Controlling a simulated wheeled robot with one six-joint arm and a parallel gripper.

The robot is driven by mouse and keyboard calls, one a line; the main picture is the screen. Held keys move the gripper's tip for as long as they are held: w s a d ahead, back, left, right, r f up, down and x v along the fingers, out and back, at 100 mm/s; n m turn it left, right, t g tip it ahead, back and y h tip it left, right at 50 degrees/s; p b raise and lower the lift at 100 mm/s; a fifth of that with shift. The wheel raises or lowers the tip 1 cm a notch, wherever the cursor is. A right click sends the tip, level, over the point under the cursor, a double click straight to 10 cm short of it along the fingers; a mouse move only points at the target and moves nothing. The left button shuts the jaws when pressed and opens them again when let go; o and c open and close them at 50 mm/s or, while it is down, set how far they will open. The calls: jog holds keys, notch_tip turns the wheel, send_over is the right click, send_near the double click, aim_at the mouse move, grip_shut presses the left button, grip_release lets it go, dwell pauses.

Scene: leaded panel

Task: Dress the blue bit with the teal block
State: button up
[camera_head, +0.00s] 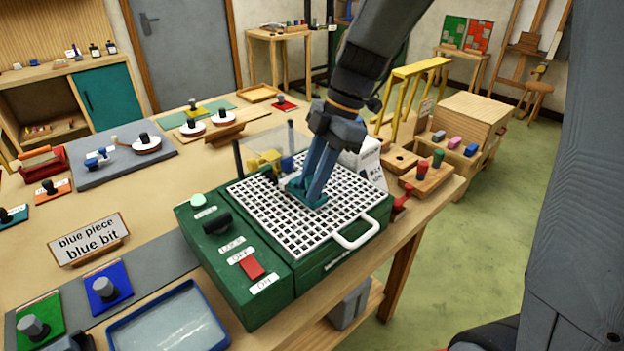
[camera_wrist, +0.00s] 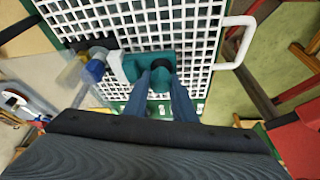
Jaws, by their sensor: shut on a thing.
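The teal block (camera_head: 316,201) is low over the white grid of the green grinder, and my gripper (camera_head: 308,190) is shut on it from above. In the wrist view the teal block (camera_wrist: 134,66) shows around a dark knob between my fingertips (camera_wrist: 160,75). The blue bit (camera_head: 287,163) stands at the far part of the grid, beside the yellow part. In the wrist view the blue bit (camera_wrist: 95,69) is left of the block, close to it. I cannot tell whether they touch, or whether the block rests on the grid.
The green grinder (camera_head: 240,285) has a red switch (camera_head: 251,267), a black knob (camera_head: 217,222) and a white handle (camera_head: 357,238). A clear shield is behind the bit. A card (camera_head: 90,240) reads "blue piece blue bit". A blue-rimmed water tray (camera_head: 160,325) is at front left.

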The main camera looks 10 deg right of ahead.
jog(key=shift+f+b, duration=0.3)
jog(key=shift+w+a, duration=0.4)
jog(key=shift+w, duration=0.2)
dwell(1.5)
jog(key=shift+w+d+b, duration=0.3)
jog(key=shift+w+d, duration=0.1)
jog(key=shift+d, duration=0.2)
jog(key=shift+w+d+b, duration=0.25)
jog(key=shift+w+d, duration=0.15)
jog(key=shift+d, duration=0.2)
dwell(0.6)
jog(key=shift+s+a, duration=0.3)
jog(key=shift+a, duration=0.35)
dwell(0.6)
jog(key=shift+s+a, duration=0.1)
jog(key=shift+a, duration=0.05)
jog(key=shift+s+a, duration=0.2)
jog(key=shift+a, duration=0.05)
jog(key=shift+c, duration=0.4)
jog(key=shift+s+a, duration=0.2)
jog(key=shift+w+d+b, duration=0.3)
jog(key=shift+w+d, duration=0.45)
jog(key=shift+d, duration=0.15)
grip_shut()
jog(key=shift+w+d, duration=0.15)
jog(key=shift+d, duration=0.1)
